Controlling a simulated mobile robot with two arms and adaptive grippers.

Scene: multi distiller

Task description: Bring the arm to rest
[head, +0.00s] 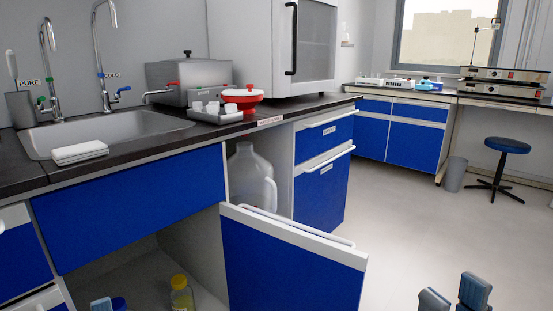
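My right gripper (455,293) is at the bottom right of the head view, above the pale floor. Its two blue-grey fingertips stand apart with nothing visible between them. The rest of the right arm is below the picture. Whether that gripper is open or shut is hidden.
A blue cupboard door (290,265) hangs open at the centre, left of my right gripper. A yellow-capped bottle (181,293) stands inside the cupboard. A large clear jug (250,178) is in the open bay. The floor (410,225) is clear towards the stool (507,146).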

